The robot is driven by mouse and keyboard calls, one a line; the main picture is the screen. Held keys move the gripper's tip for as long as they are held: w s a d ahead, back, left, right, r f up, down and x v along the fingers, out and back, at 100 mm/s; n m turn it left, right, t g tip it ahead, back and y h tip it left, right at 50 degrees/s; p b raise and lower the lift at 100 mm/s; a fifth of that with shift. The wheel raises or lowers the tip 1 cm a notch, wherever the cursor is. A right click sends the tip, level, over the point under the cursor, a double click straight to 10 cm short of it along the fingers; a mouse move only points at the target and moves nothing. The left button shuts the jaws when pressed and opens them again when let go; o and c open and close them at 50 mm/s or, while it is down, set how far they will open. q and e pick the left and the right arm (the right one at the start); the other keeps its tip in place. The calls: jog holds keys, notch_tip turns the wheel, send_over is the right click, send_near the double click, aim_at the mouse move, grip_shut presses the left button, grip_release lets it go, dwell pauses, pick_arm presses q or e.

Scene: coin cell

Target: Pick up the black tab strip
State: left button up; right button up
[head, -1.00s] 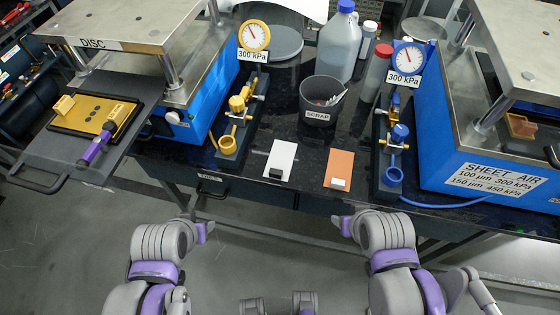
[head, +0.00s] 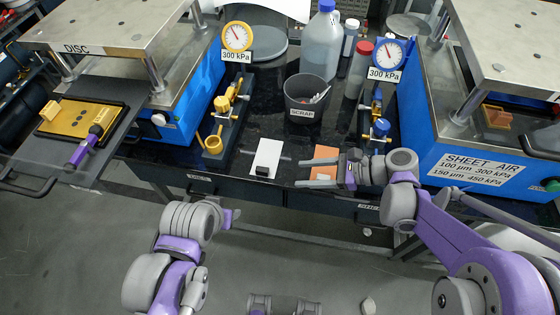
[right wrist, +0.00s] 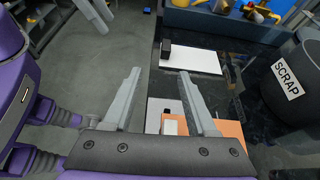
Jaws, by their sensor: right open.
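The black tab strip (head: 262,171) is a small dark block at the near end of a white card (head: 267,153) on the black table. In the right wrist view, the black tab strip (right wrist: 166,48) is at the card's left end, beyond my fingertips. My right gripper (head: 305,174) is open and empty, to the right of the tab strip and apart from it, its fingers pointing left. The open fingers also show in the right wrist view (right wrist: 159,72). My left gripper (head: 232,216) is low, in front of the table; its jaws are unclear.
An orange card (head: 325,153) with a white tab (right wrist: 170,127) is partly behind my right gripper. A scrap bin (head: 306,100) stands behind the cards. Blue-gauge (head: 384,60) and yellow-gauge (head: 237,37) stands flank them. The table between the cards is clear.

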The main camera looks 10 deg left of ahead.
aim_at(269, 171)
jog(key=shift+w, duration=0.15)
jog(key=shift+y, duration=0.3)
jog(key=x, duration=0.5)
jog(key=shift+r, duration=0.15)
jog(key=x, duration=0.4)
jog(key=p+x, duration=0.1)
jog(key=x, duration=0.1)
jog(key=shift+w+d, duration=0.15)
jog(key=shift+w, duration=0.25)
grip_shut()
